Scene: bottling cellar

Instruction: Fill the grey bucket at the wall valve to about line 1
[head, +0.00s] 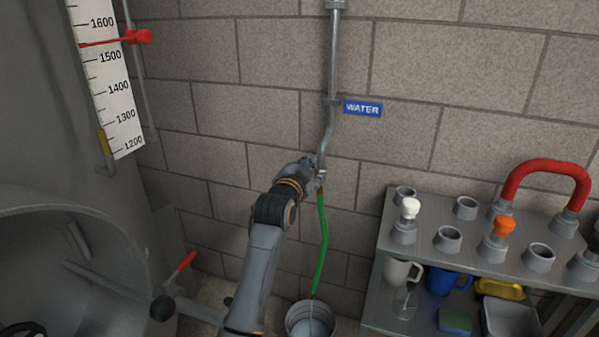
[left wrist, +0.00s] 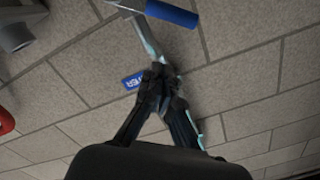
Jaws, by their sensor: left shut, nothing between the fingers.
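The grey bucket (head: 291,321) stands on the floor below the wall pipe, cut by the bottom edge of the head view. A green hose (head: 321,245) hangs from the wall valve (head: 321,178) down to the bucket's mouth. I cannot make out the water level or line 1. My left gripper (head: 314,170) is at the valve and partly covers it. In the left wrist view the left gripper (left wrist: 160,70) is shut and empty, its fingertips in front of the pipe. A blue lever handle (left wrist: 172,13) shows beyond them, apart from the fingers. My right gripper is not in view.
A blue WATER sign (head: 362,108) is on the block wall beside the metal pipe (head: 335,60). A grey rack (head: 470,225) with fittings, mugs and a red curved hose (head: 545,168) stands right. A large tank (head: 50,260) with a scale (head: 108,85) fills the left.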

